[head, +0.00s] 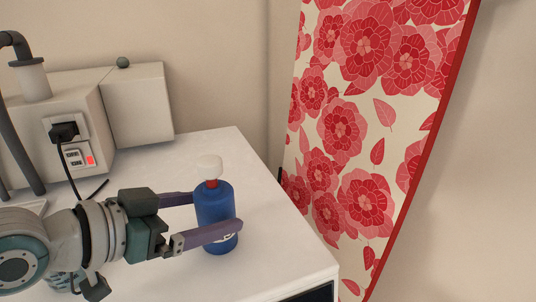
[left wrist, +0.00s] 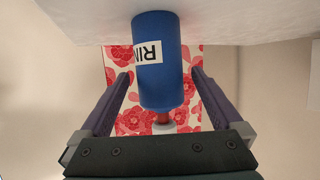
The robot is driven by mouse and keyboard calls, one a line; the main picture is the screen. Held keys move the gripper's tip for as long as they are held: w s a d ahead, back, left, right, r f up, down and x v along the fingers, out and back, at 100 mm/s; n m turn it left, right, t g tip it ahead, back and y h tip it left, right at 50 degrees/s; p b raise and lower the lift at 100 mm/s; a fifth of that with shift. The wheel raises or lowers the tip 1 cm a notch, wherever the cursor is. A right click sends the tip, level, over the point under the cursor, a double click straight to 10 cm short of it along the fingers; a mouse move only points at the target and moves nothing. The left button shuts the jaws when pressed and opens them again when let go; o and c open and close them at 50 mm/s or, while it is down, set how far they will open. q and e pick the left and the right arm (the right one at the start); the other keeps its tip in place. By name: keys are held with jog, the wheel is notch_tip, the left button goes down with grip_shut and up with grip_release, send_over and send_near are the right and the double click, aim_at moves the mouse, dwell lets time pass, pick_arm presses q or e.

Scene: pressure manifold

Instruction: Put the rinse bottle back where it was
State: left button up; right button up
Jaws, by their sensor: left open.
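The rinse bottle (head: 213,205) is blue with a red neck and a white cap. It stands upright on the white counter (head: 275,235), near its right edge. My left gripper (head: 218,213) is open, with its purple fingers on either side of the bottle. In the left wrist view the bottle (left wrist: 158,60) lies between the fingers (left wrist: 160,88), with visible gaps on both sides. Its white label with part of a word shows there. My right gripper is in neither view.
A beige machine (head: 60,125) with a black plug, cable and grey hoses stands at the back left of the counter. A red floral panel (head: 365,120) stands beyond the right edge. The counter behind the bottle is clear.

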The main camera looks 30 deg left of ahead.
aim_at(200, 215)
pick_arm(q)
jog(key=p+v, duration=0.1)
jog(key=v, duration=0.5)
jog(key=shift+s, duration=0.4)
jog(key=s+d+f+g+y, duration=0.2)
jog(key=s+d+g, duration=0.6)
jog(key=s, duration=0.4)
jog(key=shift+s+f+n+g+y, duration=0.3)
jog(key=shift+n+g+y, duration=0.15)
jog(key=shift+g, duration=0.25)
